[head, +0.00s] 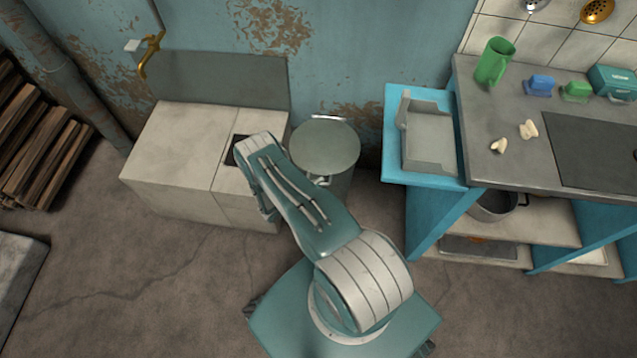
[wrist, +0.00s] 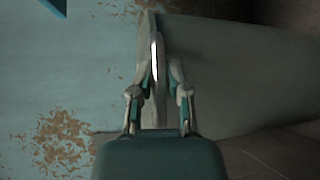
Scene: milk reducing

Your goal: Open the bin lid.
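The bin (head: 338,183) is a round grey-green cylinder against the wall. Its flat round lid (head: 325,147) lies level on top and looks closed. In the wrist view, the bin (wrist: 225,75) lies sideways, its lid end to the left. My gripper (wrist: 161,72) has its two fingers spread at the lid end. A pale curved strip (wrist: 155,52), the lid's rim or handle, shows between them. I cannot tell whether either finger touches it. In the head view my arm hides most of the gripper and the bin's lower front.
A pale stone block (head: 170,150) stands left of the bin. A blue table (head: 437,175) with a grey tray (head: 430,150) and a counter (head: 490,165) stand to the right. The peeling wall (head: 345,60) is close behind. Stacked wood (head: 40,150) lies far left.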

